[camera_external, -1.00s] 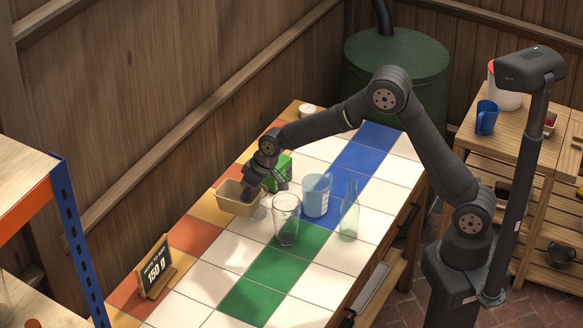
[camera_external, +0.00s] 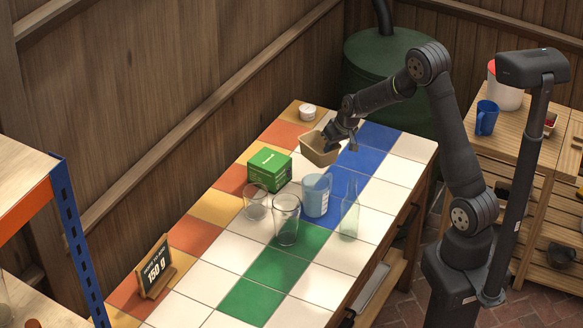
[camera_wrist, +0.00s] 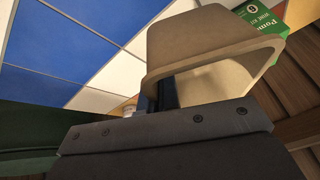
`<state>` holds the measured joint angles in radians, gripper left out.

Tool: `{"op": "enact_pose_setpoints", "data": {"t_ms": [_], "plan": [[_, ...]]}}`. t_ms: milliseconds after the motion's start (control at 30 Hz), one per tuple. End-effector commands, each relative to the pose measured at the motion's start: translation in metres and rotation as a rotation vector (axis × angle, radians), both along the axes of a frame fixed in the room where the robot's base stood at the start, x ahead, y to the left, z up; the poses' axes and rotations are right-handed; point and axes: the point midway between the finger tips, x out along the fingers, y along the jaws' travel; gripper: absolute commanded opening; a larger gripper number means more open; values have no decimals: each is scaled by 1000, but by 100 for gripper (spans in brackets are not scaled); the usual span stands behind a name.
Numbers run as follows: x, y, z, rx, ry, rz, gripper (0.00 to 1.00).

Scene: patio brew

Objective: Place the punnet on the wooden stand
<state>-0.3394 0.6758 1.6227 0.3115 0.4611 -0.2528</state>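The punnet (camera_external: 319,151), a tan open-topped tub, is held by its rim, somewhat tilted, and appears to be above the back tiles of the counter. My gripper (camera_external: 332,137) is shut on its right rim. In the wrist view the punnet (camera_wrist: 205,45) fills the upper middle, with my dark gripper fingers (camera_wrist: 160,93) at its rim; the fingertips are partly hidden. A slatted wooden stand (camera_external: 503,140) with shelves is at the right, beyond my arm. A small wooden base also holds the "150 g" sign (camera_external: 155,267) at the counter's front left.
On the tiled counter stand a green box (camera_external: 269,170), glass tumblers (camera_external: 286,219), a blue translucent cup (camera_external: 316,195), a clear bottle (camera_external: 350,212) and a small white-lidded jar (camera_external: 307,112). A blue mug (camera_external: 487,118) and white tub (camera_external: 508,94) occupy the slatted stand.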

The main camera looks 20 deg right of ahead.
Motion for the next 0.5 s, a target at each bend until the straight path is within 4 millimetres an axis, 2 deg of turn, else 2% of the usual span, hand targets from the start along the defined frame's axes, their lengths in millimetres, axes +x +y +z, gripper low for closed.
{"op": "enact_pose_setpoints", "data": {"t_ms": [33, 300, 400, 500], "plan": [[3, -24, -2, -3, 2, -33, 0], [1, -143, -16, -17, 2, -202, 0], [-4, -178, -19, -22, 2, -251, 0], [-10, -202, -22, -26, 2, -288, 0]]}}
